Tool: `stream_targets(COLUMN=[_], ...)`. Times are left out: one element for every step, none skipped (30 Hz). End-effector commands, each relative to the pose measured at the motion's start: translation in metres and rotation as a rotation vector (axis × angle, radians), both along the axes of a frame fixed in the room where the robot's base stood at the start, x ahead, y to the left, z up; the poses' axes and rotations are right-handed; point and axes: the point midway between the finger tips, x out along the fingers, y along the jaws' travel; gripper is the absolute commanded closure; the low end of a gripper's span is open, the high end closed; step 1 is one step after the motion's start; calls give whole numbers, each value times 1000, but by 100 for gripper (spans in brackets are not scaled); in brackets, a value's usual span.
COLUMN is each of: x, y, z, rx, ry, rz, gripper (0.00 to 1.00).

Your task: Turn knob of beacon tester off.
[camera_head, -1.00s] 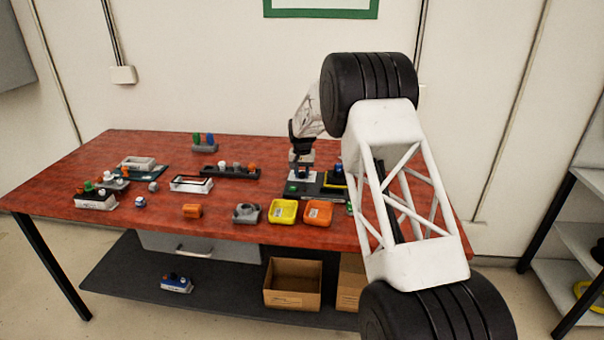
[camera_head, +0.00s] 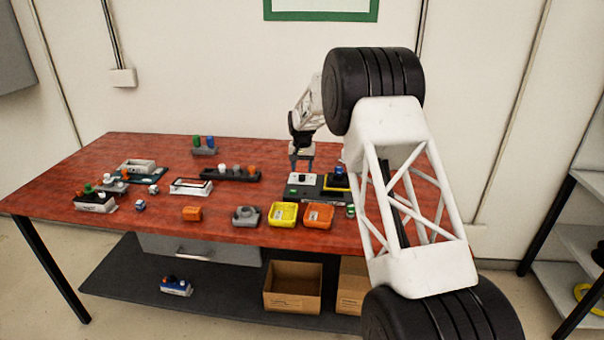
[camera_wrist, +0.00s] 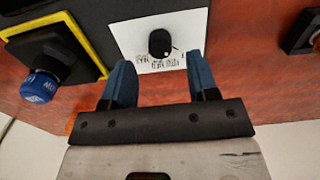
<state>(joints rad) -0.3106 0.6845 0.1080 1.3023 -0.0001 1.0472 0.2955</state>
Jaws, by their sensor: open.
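A white panel (camera_head: 303,179) with a small black knob sits on a dark board near the table's right end. In the wrist view the white panel (camera_wrist: 160,60) carries the black knob (camera_wrist: 160,43) with small lettering below it, too blurred to read. I cannot confirm from the lettering that this is the beacon tester. My gripper (camera_head: 301,160) is just above and behind the panel in the head view. In the wrist view my gripper (camera_wrist: 160,78) is open, its blue fingers apart and empty, with the knob beyond the tips and between their lines.
A yellow-framed dark device (camera_wrist: 68,50) with a blue cap (camera_wrist: 40,87) stands beside the panel. Yellow (camera_head: 283,214) and orange (camera_head: 318,215) trays lie in front of the dark board (camera_head: 320,191). Several small devices occupy the table's left half.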

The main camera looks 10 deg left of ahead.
Motion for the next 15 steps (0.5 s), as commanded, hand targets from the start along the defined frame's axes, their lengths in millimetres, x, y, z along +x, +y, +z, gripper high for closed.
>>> stream_targets(x=[0,0,1,1,1,0,0,0,0,0,0,0,0,0,0], y=[0,0,0,0,0,0,0,0,0,0,0,0,0,0,0], z=[8,12,17,20,23,27,29,31,33,34,35,36,37,37,37], rx=[1,1,1,1,1,1,0,0,0,0,0,0,0,0,0], ry=[-2,-3,-3,-3,-3,-2,-1,-1,-1,-1,-1,-1,-1,-1,-1], rz=[0,0,0,0,0,0,0,0,0,0,0,0,0,0,0], gripper=[46,46,46,46,46,46,46,46,46,46,46,46,46,46,46])
